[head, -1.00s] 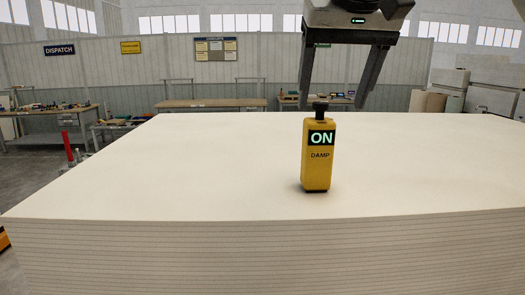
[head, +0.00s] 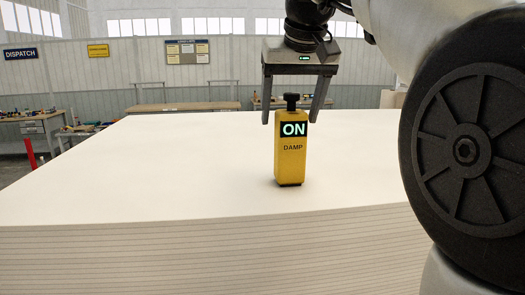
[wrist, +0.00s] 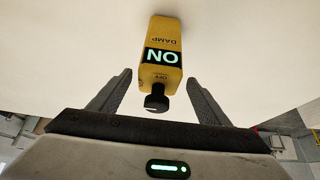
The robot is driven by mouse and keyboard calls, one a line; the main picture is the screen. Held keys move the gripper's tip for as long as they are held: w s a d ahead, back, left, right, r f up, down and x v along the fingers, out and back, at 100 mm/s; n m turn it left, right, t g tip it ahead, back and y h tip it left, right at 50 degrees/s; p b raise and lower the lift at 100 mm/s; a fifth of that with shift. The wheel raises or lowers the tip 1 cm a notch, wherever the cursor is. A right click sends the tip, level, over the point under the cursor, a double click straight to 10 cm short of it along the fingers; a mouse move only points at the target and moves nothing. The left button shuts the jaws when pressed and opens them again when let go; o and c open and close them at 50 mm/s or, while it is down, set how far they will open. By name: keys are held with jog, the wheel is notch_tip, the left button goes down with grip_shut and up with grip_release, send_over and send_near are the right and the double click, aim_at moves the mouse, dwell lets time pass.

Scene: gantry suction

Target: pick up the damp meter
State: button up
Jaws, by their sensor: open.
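The damp meter (head: 290,158) is a yellow upright block with a black knob on top. Its lit display reads ON, with DAMP printed below. It stands on the pale top of a sheet stack (head: 130,175), near the front edge. My gripper (head: 290,119) is open, pointing down, with its fingers at the height of the meter's top, one to each side in the picture. In the wrist view the damp meter (wrist: 162,60) lies ahead of the two spread fingers, its knob closest to them. Nothing is held. Whether the fingers are level with the meter in depth is hard to tell.
The stack top around the meter is bare and clear. My own arm covers the right side of the head view. Behind stand workbenches (head: 182,107), a wall with DISPATCH (head: 20,54) and other signs, and a red post (head: 30,153) at left.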

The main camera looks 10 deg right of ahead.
jog(key=shift+s+b+x, duration=0.2)
jog(key=shift+b+x, duration=0.1)
jog(key=shift+x, duration=2.45)
jog(key=shift+s+d, duration=0.1)
jog(key=c, duration=1.6)
notch_tip(320, 180, up, 9)
jog(key=p, duration=0.2)
jog(key=shift+r+p, duration=0.2)
jog(key=shift+p, duration=0.2)
jog(key=shift+c, duration=0.2)
notch_tip(320, 180, down, 8)
jog(key=b, duration=0.7)
jog(key=shift+f, duration=0.1)
